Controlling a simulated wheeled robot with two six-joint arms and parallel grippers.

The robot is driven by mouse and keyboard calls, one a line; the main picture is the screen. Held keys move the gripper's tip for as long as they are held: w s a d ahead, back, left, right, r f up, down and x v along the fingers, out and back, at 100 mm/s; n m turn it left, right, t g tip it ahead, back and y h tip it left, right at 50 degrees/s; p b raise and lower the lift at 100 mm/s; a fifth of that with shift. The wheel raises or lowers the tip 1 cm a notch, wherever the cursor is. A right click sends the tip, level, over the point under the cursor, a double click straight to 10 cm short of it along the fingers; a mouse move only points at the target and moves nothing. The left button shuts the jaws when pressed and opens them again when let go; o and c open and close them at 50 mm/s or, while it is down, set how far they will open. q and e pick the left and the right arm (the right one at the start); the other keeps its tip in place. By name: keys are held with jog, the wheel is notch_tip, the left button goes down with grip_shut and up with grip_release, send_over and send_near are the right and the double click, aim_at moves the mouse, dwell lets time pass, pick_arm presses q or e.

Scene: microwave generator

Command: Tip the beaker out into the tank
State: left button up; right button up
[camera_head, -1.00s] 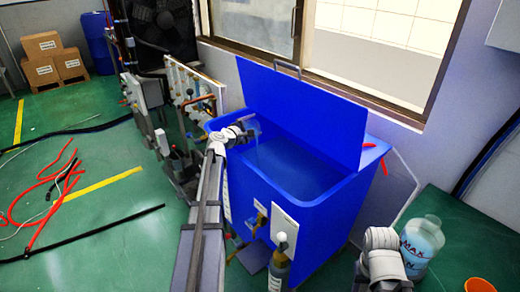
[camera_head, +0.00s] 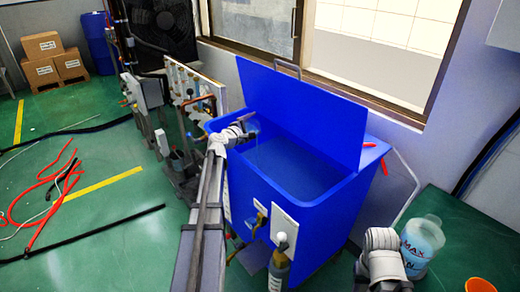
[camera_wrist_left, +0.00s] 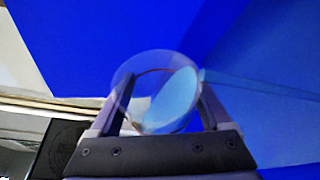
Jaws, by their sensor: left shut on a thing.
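The clear beaker (camera_wrist_left: 155,95) is between the fingers of my left gripper (camera_wrist_left: 157,108), which is shut on it in the left wrist view. Light blue shows through its glass; I cannot tell how much of that is liquid. In the head view my left gripper (camera_head: 243,124) holds the beaker (camera_head: 252,127) over the left end of the blue tank (camera_head: 310,222), inside its rim. The beaker looks tilted there, but it is small and faint. The tank is open and its blue lid (camera_head: 300,110) stands up at the back. My right gripper does not show.
A clear jug with blue contents (camera_head: 422,243) stands at the right beside my right arm. Pipework (camera_head: 195,90) stands left of the tank. Red hoses (camera_head: 45,195) lie on the green floor.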

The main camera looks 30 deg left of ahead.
aim_at(256, 122)
pick_arm(q)
jog(key=shift+r+m, duration=0.35)
jog(key=shift+m, duration=0.25)
dwell(0.5)
jog(key=shift+s+d+r+m+t+y+b, duration=0.3)
jog(key=shift+d+r+m+t+b, duration=0.15)
jog(key=shift+d+m, duration=0.25)
dwell(0.7)
jog(key=shift+s+d+r+m+t, duration=0.15)
jog(key=shift+r+m+t, duration=0.1)
jog(key=shift+m, duration=0.25)
jog(key=shift+w+d+r+m+t, duration=0.1)
jog(key=shift+r+m+t, duration=0.1)
jog(key=shift+m, duration=0.3)
dwell(0.8)
